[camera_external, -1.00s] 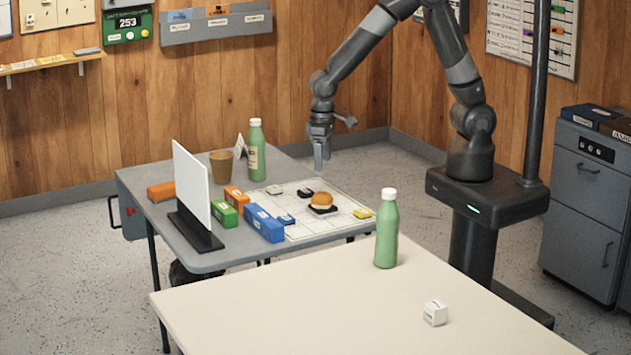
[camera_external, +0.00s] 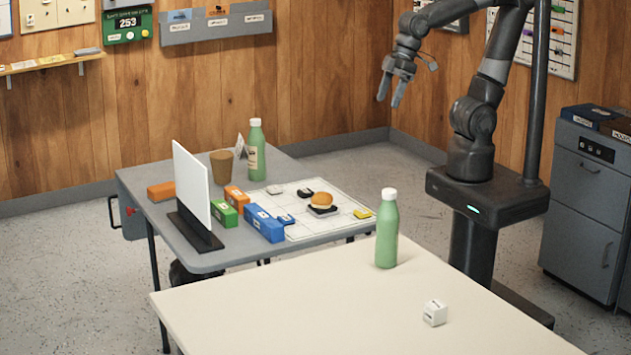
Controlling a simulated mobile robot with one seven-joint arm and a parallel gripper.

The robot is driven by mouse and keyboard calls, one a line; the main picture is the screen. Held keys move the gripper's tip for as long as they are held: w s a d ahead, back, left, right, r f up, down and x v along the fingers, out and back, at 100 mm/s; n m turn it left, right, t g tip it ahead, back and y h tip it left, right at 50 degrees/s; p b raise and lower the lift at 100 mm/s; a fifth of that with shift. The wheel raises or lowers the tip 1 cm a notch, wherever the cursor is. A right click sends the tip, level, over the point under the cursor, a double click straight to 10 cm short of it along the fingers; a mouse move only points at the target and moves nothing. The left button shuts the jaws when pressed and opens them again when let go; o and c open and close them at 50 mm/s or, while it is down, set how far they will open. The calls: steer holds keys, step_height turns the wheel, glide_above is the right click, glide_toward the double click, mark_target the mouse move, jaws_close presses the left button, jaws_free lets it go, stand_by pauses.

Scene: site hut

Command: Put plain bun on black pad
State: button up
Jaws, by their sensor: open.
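The plain bun (camera_external: 322,199) is golden brown and sits on the black pad (camera_external: 323,211), whose dark edge shows below it. The pad lies on a white gridded sheet (camera_external: 345,222) on the grey table (camera_external: 222,261). My gripper (camera_external: 390,101) is raised well above and to the right of the table, apart from the bun. Its two fingers point down with a gap between them and hold nothing.
A green bottle (camera_external: 257,152) and a brown cup (camera_external: 221,163) stand at the grey table's back. A white upright panel (camera_external: 192,188), blue box (camera_external: 265,224), green box (camera_external: 223,213) and orange boxes stand left of the sheet. Another green bottle (camera_external: 387,230) stands on the cream table (camera_external: 330,310).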

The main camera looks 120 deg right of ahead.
steer(key=s+a+r+n+t, duration=0.1)
steer(key=s+a+n, duration=0.1)
steer(key=s, duration=0.3)
steer(key=shift+s+r, duration=0.4)
